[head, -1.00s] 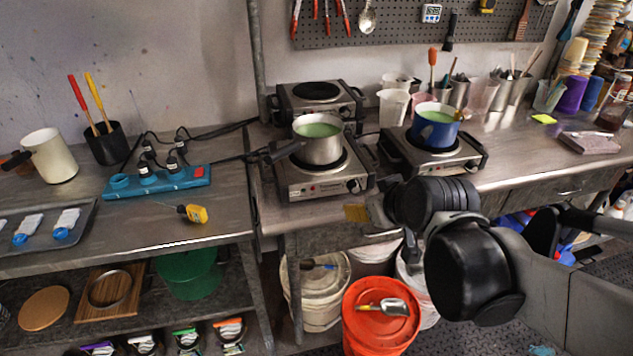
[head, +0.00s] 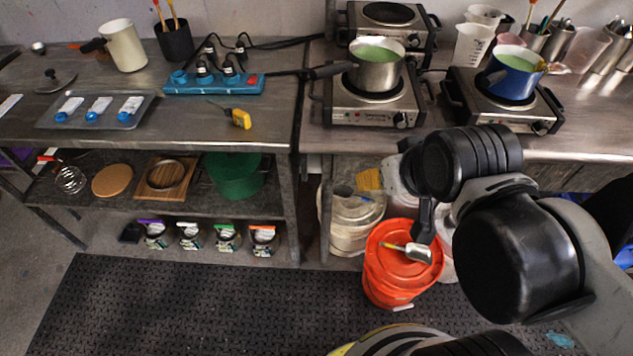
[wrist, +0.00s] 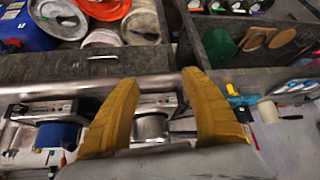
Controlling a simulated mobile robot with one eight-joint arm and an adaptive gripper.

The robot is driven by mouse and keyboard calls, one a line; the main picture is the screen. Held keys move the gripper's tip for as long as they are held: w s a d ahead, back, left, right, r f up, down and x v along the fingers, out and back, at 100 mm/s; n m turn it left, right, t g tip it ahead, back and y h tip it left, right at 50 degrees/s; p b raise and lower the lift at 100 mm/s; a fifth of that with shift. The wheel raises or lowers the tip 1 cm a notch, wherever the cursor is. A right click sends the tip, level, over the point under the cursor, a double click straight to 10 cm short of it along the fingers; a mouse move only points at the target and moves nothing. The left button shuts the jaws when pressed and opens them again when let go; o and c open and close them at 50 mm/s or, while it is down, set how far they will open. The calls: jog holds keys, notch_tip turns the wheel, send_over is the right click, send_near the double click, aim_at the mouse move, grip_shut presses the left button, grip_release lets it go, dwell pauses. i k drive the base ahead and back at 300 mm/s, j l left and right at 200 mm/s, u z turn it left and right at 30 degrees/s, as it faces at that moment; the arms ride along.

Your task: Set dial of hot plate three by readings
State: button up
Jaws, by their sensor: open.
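Three hot plates stand on the right-hand bench in the head view; I cannot read which is number three. The front left hot plate (head: 346,114) carries a steel saucepan (head: 378,74) of green liquid and has a dial (head: 401,120) at its front right. The right hot plate (head: 465,97) carries a blue pot (head: 508,80). The back hot plate (head: 421,29) is bare. A yellow handheld meter (head: 240,118) lies on the left bench; its reading is illegible. My gripper (wrist: 160,80) is open and empty; a yellow finger shows in the head view, below the front left hot plate.
A blue power strip (head: 213,84) and a tray (head: 60,124) with packets lie on the left bench. Under the right bench are an orange bucket (head: 385,280) and pale buckets (head: 350,222). A dark mat (head: 190,305) covers clear floor in front.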

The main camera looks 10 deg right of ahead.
aim_at(401, 121)
jog(key=u, duration=0.25)
jog(key=k+j+z, duration=0.1)
jog(key=j+z, duration=0.35)
jog(key=k+j+z, duration=0.15)
jog(key=z, duration=0.35)
jog(key=k+j+z, duration=0.2)
jog(key=z, duration=0.25)
jog(key=k+j+z, duration=0.15)
jog(key=z, duration=0.3)
jog(key=k+z, duration=0.45)
jog(key=i+j, duration=0.05)
jog(key=i, duration=0.05)
